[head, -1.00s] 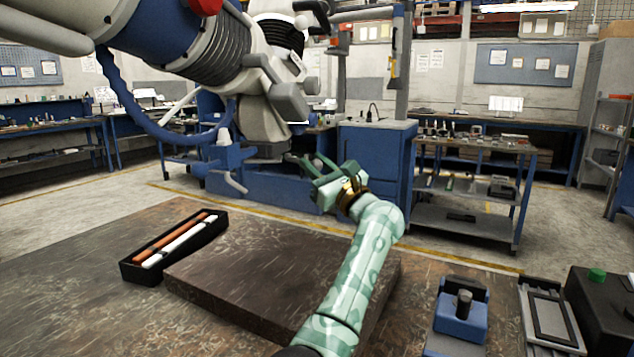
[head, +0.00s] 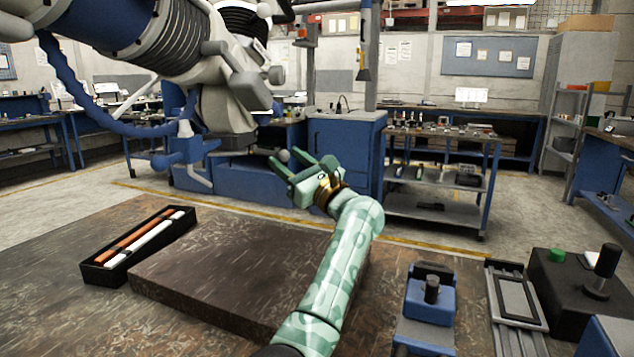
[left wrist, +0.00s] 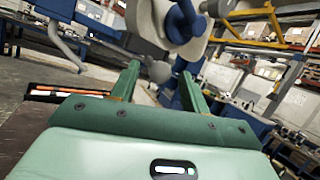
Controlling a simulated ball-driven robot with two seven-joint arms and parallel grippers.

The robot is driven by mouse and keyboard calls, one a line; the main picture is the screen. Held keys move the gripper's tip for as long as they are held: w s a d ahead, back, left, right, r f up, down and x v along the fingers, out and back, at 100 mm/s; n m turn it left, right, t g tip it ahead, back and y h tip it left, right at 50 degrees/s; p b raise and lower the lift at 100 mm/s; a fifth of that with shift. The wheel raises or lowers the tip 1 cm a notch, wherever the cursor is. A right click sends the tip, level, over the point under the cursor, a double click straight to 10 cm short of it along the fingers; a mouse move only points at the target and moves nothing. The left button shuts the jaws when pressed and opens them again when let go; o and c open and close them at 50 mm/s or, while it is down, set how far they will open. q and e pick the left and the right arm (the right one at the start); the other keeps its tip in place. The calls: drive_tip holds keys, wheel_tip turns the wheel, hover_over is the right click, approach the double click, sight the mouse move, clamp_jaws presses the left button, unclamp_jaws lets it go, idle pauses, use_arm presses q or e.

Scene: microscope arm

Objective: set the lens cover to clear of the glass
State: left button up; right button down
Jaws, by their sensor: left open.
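The microscope head (head: 232,108) hangs from the large white arm at upper left. A small grey ball knob (head: 284,156) shows below and right of it. I cannot tell which part is the lens cover, nor see the glass. My left gripper (head: 296,163), green, is open, with its fingers pointing toward the knob. In the left wrist view the knob (left wrist: 159,71) appears between the two fingertips, with the white and blue microscope head (left wrist: 180,22) above. I cannot tell whether it lies between the fingers or beyond them. My right gripper is out of view.
The table bears a dark slab (head: 235,270), a black tray (head: 100,272) with orange and white rods, a blue block with a knob (head: 431,295), a framed panel (head: 517,302) and a black box with a green button (head: 566,290). A blue cabinet (head: 345,150) stands behind.

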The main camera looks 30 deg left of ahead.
use_arm(q)
drive_tip(key=p+v, duration=0.1)
drive_tip(key=v, duration=1.3)
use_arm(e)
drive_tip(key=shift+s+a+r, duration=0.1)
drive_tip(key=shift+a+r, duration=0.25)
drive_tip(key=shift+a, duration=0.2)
use_arm(q)
drive_tip(key=shift+d, duration=0.15)
